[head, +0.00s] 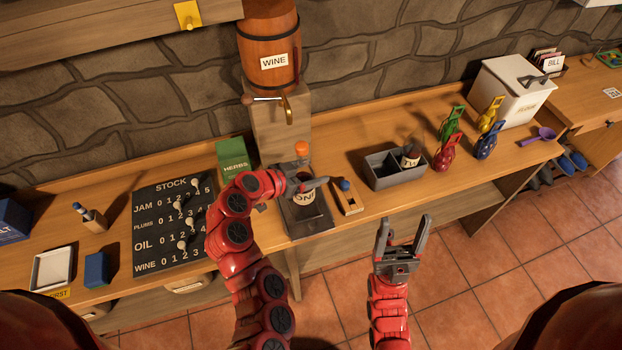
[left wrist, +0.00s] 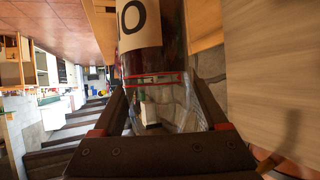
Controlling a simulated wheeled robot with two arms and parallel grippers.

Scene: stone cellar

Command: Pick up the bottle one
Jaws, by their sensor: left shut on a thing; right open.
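My right gripper (head: 404,237) is open and empty in front of the bench.
The wine barrel (head: 270,50) with its tap is close behind the bottle. A small wooden block (head: 350,197) and a grey divided caddy (head: 370,173) holding another bottle stand to the right. The stock board (head: 160,225) lies left, the green herbs box (head: 232,155) behind.

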